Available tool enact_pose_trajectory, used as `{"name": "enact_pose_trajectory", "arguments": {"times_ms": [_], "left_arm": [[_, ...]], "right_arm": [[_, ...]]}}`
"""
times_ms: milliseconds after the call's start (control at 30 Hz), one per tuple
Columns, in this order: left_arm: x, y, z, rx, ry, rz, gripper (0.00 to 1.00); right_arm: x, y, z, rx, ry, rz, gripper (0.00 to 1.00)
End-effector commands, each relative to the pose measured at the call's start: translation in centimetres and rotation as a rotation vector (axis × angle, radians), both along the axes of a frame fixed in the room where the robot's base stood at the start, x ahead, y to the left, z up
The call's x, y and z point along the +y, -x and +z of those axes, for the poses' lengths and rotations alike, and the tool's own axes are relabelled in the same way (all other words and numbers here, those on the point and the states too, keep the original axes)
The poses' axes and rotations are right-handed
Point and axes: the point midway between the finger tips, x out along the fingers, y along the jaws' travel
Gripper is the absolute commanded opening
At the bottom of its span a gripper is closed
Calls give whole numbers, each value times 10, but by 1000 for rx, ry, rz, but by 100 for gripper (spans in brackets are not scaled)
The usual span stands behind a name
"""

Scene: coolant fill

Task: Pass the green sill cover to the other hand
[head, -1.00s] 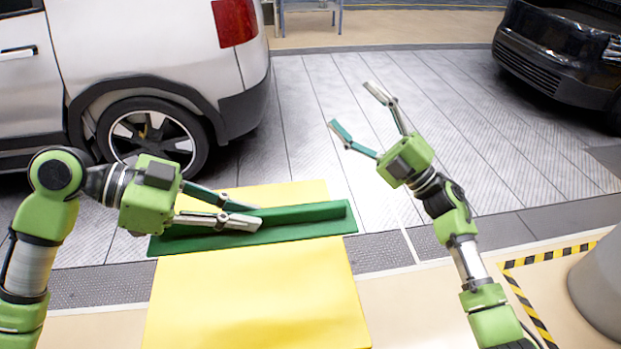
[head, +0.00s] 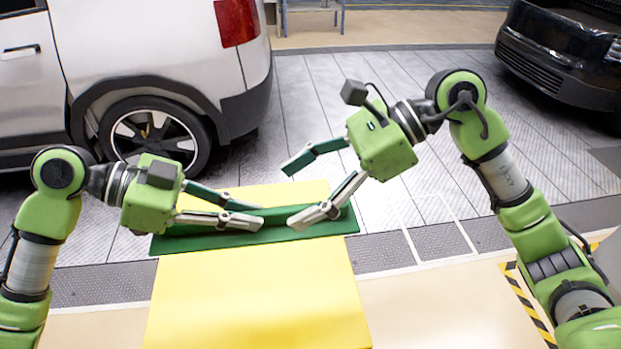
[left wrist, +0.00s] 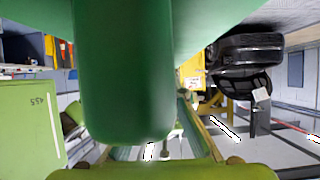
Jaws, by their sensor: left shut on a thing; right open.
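The green sill cover (head: 195,243) is a long, flat strip with a raised rib, lying level across the picture in the head view. It appears over the yellow surface. My left gripper (head: 257,213) is shut on its rib near the middle. My right gripper (head: 291,196) is open and empty. Its lower fingertip overlaps the right half of the cover in the picture; I cannot tell whether it touches. A large green shape fills the upper middle of the left wrist view and hides much behind it; I cannot tell which part it is.
A yellow surface (head: 255,295) extends in front of and behind the cover. A white car (head: 150,50) stands at the back left. A dark car (head: 560,55) stands at the far right. Grey floor between the cars is clear. Black-and-yellow tape (head: 530,305) marks the floor at right.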

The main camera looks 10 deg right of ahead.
Motion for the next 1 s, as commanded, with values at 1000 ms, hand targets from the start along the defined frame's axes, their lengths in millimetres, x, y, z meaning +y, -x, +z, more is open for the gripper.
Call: {"name": "enact_pose_trajectory", "arguments": {"times_ms": [1000], "left_arm": [[0, 0, 1, -1, 1, 0, 0]], "right_arm": [[81, -3, -54, 4, -5, -1, 56]]}}
